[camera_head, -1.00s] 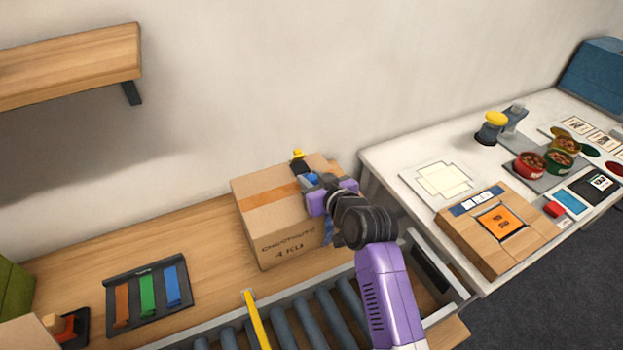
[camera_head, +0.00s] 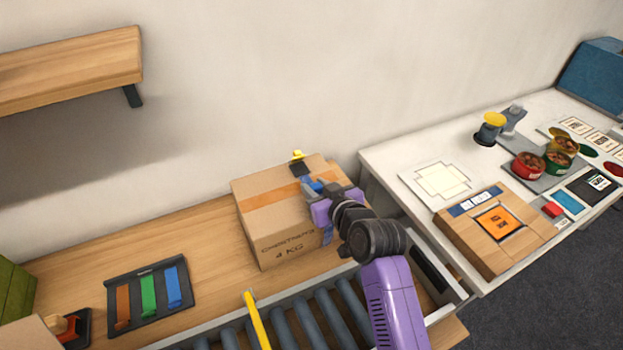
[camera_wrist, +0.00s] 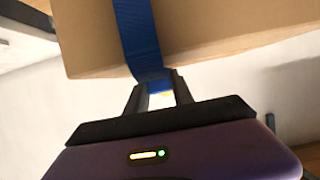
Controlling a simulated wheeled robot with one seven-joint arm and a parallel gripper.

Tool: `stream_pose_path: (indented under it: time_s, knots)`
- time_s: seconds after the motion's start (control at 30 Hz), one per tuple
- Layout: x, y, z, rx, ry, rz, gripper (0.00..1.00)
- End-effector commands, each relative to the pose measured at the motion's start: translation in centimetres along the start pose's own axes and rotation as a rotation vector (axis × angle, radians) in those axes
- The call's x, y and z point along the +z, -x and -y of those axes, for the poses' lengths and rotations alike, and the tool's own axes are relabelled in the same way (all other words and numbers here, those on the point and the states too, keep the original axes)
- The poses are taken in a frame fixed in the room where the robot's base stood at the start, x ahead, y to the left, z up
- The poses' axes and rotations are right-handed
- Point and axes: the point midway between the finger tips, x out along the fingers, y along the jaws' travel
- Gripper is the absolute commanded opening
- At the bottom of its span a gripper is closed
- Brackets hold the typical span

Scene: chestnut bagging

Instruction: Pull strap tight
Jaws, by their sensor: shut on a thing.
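A cardboard box (camera_head: 285,217) with an orange tape band and chestnut print stands on the wooden bench. A blue strap (camera_head: 327,232) runs down its right side and over its top, near a dark buckle with a yellow part (camera_head: 298,162). My gripper (camera_head: 320,190) is at the top right of the box. In the wrist view my gripper (camera_wrist: 158,92) is shut on the end of the blue strap (camera_wrist: 138,35). The strap lies across the box (camera_wrist: 225,30) there. The far side of the box is hidden.
A roller conveyor (camera_head: 300,325) with a yellow bar (camera_head: 257,320) lies in front of the box. A dark rack (camera_head: 148,290) holds brown, green and blue straps to the left. A white table (camera_head: 400,165) with bowls stands at right. A shelf (camera_head: 65,65) hangs upper left.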

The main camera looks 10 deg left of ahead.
Motion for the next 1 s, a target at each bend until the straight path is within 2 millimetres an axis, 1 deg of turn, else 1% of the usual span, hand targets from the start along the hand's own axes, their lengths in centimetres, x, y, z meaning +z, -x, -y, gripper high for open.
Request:
stream_pose_path:
  time_s: [0.03, 0.2, 0.3, 0.57, 0.6, 0.7, 1.0]
  knots:
    - [0.3, 1.0, -0.1, 0.002, -0.001, 0.003, 0.0]
    - [1.2, 3.0, -0.1, 0.002, -0.001, 0.001, 0.0]
    - [1.4, 3.5, 0.0, 0.001, 0.0, 0.001, 0.0]
    - [1.5, 3.5, 0.0, 0.0, 0.0, 0.001, 0.0]
    - [1.4, 3.5, 0.0, 0.0, 0.0, 0.001, 0.33]
    - [1.4, 3.5, 0.0, 0.0, 0.0, 0.001, 0.51]
    - [1.4, 3.5, 0.0, 0.001, 0.0, 0.001, 0.51]
